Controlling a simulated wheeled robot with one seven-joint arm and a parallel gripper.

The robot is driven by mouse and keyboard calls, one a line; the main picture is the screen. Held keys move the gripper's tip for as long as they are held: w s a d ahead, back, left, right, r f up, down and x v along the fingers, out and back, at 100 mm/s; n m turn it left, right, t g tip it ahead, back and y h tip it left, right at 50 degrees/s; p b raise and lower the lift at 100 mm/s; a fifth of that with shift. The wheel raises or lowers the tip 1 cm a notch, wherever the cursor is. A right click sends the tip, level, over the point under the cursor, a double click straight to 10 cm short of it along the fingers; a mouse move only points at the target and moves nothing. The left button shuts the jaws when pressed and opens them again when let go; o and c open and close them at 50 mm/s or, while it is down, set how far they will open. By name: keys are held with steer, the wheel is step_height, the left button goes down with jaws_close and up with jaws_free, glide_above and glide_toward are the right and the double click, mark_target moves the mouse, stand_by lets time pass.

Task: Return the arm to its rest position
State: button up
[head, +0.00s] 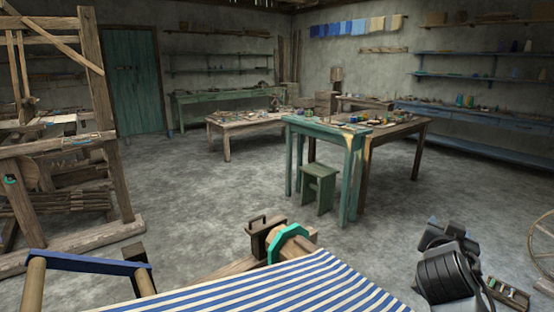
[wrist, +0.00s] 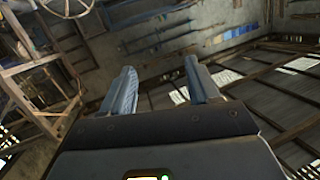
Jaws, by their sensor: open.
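My gripper (wrist: 163,84) shows in the wrist view with its two fingers spread apart and nothing between them. Beyond the fingers are a wall and roof beams, seen tilted, so the wrist faces upward. In the head view, my dark arm (head: 446,268) is folded at the lower right, to the right of the striped cloth and apart from it. I cannot make out the fingers in that view. The blue and white striped cloth (head: 290,285) stretches across the bottom of the head view, beside a wooden beam with a green ratchet wheel (head: 288,241).
A wooden loom frame (head: 92,110) stands at the left. A green table (head: 326,130) with a small stool (head: 319,187) is ahead, beside a brown table (head: 412,125). A spoked wheel (head: 541,240) and a small crate (head: 508,294) are at the right edge. The middle floor is clear.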

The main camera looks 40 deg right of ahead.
steer(key=s+a+f+n+t+y, duration=0.3)
steer(key=a+f+n+t+y, duration=0.15)
steer(key=a+n, duration=0.4)
steer(key=s+a+f+n+t+y, duration=0.2)
steer(key=a+f+n+t+y, duration=0.3)
steer(key=a, duration=0.7)
steer(key=s+a+r+n+y, duration=0.1)
steer(key=s+a+r+y, duration=0.1)
steer(key=s+a, duration=0.5)
steer(key=s+a+r+n+y, duration=0.1)
steer(key=s+a+r+y, duration=0.1)
steer(key=s+a, duration=0.6)
steer(key=a+y, duration=0.1)
steer(key=a, duration=0.2)
steer(key=shift+s+a, duration=0.25)
steer(key=shift+a, duration=0.05)
